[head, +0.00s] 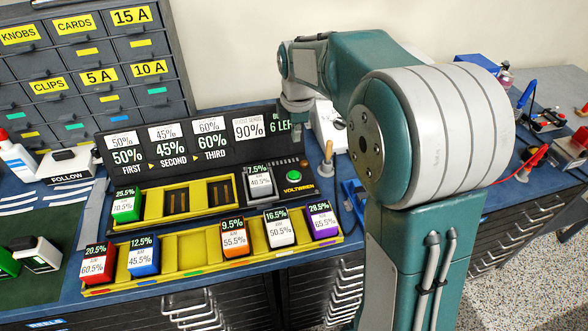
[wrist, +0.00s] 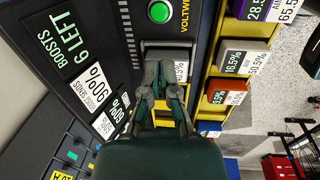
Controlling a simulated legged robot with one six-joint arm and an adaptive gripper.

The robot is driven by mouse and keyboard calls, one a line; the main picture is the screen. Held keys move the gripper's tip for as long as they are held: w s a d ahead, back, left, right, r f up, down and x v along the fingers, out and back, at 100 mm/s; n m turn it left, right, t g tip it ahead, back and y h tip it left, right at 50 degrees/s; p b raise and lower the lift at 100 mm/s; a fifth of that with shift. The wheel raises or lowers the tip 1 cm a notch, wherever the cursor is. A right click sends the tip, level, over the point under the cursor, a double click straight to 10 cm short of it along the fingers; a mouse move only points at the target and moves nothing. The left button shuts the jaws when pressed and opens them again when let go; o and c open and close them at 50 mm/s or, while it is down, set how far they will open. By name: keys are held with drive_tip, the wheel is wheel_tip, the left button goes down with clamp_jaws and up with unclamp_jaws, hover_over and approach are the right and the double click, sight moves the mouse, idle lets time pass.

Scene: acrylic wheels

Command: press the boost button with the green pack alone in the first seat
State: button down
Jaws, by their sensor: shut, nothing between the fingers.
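The green pack (head: 126,207) sits in the first, left seat of the yellow three-seat tray (head: 154,228); the other two seats are empty. A round green button (head: 293,177) is at the console's right end, above the VOLTWREN label. The button also shows at the top of the wrist view (wrist: 160,12). My gripper (wrist: 160,78) is shut and empty in the wrist view, its fingertips over or near the grey pack (wrist: 166,56), below the button in that picture. I cannot tell its height. In the head view my wrist hangs before the sign, and the fingers are not clear.
The grey pack sits between the tray and button. The front yellow rack (head: 190,265) holds red (head: 97,264), blue (head: 143,256), orange (head: 235,238), white (head: 279,229) and purple (head: 323,220) packs. The display (head: 285,127) reads 6 left. A tan-handled tool (head: 327,152) stands right of the button.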

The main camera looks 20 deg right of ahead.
sight(294, 174)
drive_tip(key=shift+f, duration=0.1)
drive_tip(key=f, duration=0.4)
drive_tip(key=w+f, duration=0.1)
drive_tip(key=f, duration=0.8)
drive_tip(key=shift+w+f, duration=0.3)
drive_tip(key=shift+f, duration=0.1)
drive_tip(key=shift+f, duration=0.1)
